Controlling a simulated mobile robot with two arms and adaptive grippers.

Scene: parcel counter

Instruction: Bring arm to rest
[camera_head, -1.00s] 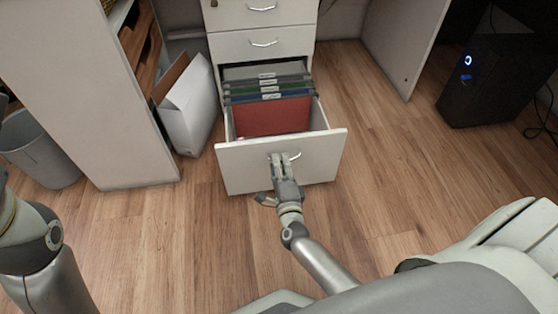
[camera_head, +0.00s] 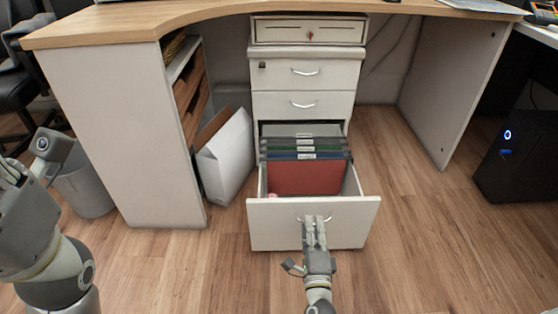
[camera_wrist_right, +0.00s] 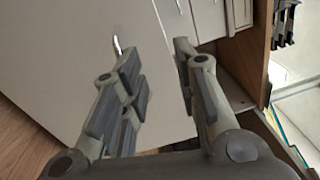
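My right gripper (camera_head: 314,224) is in front of the open bottom drawer (camera_head: 270,229) of the white cabinet, with its fingertips close to the drawer handle (camera_head: 327,218). In the right wrist view the gripper (camera_wrist_right: 156,58) has its two fingers apart with nothing held between them. The handle (camera_wrist_right: 117,46) shows there just beyond the left finger, not between the fingers. Whether a finger touches the drawer front is unclear. My left arm (camera_head: 45,215) is at the left edge of the head view; its gripper is not seen.
The drawer holds a red folder (camera_head: 305,178) and several hanging files. A white box file (camera_head: 226,158) stands left of the cabinet. The wooden desk (camera_head: 190,17) spans above. A grey bin (camera_head: 86,187) and a black computer (camera_head: 520,160) stand at the sides. The floor in front is clear.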

